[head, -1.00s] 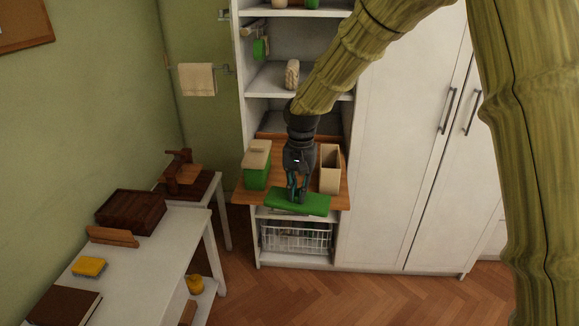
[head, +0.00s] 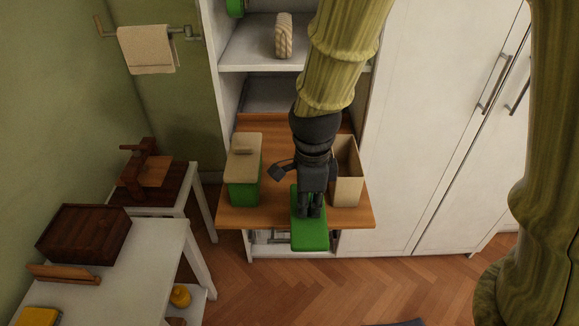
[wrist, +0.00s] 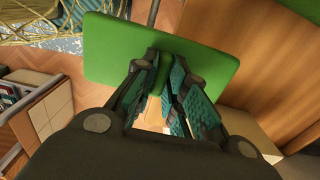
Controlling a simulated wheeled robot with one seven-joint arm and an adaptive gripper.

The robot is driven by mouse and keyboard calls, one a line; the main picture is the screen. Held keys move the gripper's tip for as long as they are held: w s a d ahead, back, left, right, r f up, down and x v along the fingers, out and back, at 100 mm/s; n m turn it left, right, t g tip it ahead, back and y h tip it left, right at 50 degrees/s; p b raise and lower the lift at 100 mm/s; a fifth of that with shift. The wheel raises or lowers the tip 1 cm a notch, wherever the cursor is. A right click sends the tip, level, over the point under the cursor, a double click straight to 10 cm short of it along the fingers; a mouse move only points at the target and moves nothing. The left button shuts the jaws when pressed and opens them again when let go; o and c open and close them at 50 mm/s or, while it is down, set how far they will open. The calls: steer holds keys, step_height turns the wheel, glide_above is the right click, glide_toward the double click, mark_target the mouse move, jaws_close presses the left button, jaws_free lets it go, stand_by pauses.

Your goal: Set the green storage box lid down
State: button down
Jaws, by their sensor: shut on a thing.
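The green storage box lid (head: 310,238) is a flat green panel below my gripper (head: 308,213), at the front edge of a pull-out wooden shelf (head: 270,217). Its near end reaches past that edge. My gripper is shut on the lid; in the wrist view the teal-padded fingers (wrist: 168,95) pinch it and the green panel (wrist: 105,50) spreads behind them. I cannot tell whether the lid touches the shelf. My gripper and wrist hide its far part in the head view.
A green box with a beige top (head: 243,172) stands left on the shelf, and an open beige box (head: 346,172) stands right. A white table (head: 150,260) with a dark wooden crate (head: 82,235) is at the left. Tall white doors (head: 430,130) are at the right.

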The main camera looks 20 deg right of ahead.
steer(key=w, duration=0.5)
steer(key=w+d+f+p, duration=0.1)
steer(key=w, duration=0.4)
steer(key=w+p, duration=0.1)
steer(key=w, duration=0.4)
steer(key=shift+w+d+f, duration=0.15)
steer(key=shift+d, duration=0.15)
steer(key=shift+w+f+p, duration=0.1)
steer(key=shift+f+p, duration=0.4)
steer(key=shift+f, duration=1.3)
steer(key=shift+f, duration=0.1)
steer(key=c, duration=1.9)
jaws_free()
steer(key=o, duration=0.4)
steer(key=shift+o, duration=0.2)
step_height(320, 180, up, 12)
steer(key=b, duration=0.1)
